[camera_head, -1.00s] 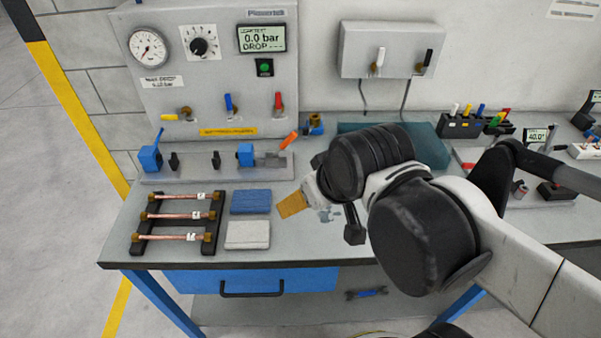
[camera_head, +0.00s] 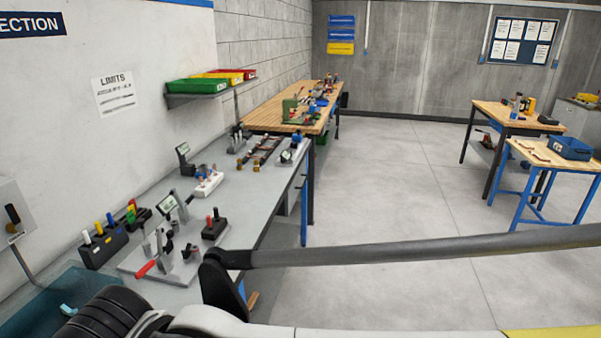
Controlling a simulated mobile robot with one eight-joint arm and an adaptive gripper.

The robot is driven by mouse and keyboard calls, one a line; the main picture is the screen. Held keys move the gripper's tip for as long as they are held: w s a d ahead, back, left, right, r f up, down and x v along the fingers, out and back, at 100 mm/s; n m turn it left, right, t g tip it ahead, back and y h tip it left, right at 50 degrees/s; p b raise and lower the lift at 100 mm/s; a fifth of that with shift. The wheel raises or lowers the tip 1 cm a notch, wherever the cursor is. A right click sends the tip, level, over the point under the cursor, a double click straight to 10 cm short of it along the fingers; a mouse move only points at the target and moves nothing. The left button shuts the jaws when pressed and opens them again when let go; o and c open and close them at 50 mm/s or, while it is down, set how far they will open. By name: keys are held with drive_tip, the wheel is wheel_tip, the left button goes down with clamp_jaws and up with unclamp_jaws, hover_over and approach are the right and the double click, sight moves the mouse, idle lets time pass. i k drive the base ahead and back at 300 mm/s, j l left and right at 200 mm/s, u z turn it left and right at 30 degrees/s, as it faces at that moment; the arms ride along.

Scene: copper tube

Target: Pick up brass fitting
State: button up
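Small brass-coloured pieces (camera_head: 256,166) show at the near end of a dark rack (camera_head: 267,145) on the far part of the grey bench. They are too small to tell whether one is a loose brass fitting. My gripper is out of view. Only parts of my arm show along the bottom edge, with a dark bar crossing the lower right.
The grey bench (camera_head: 150,207) runs away along the left wall, holding a small fixture (camera_head: 172,245), a black block (camera_head: 215,226) and a tool holder (camera_head: 103,243). A wooden bench (camera_head: 270,118) stands beyond. Open floor (camera_head: 400,190) lies right, with two tables (camera_head: 515,113) (camera_head: 545,157) farther off.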

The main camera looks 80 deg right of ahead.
sight(257, 168)
drive_tip(key=z, duration=2.15)
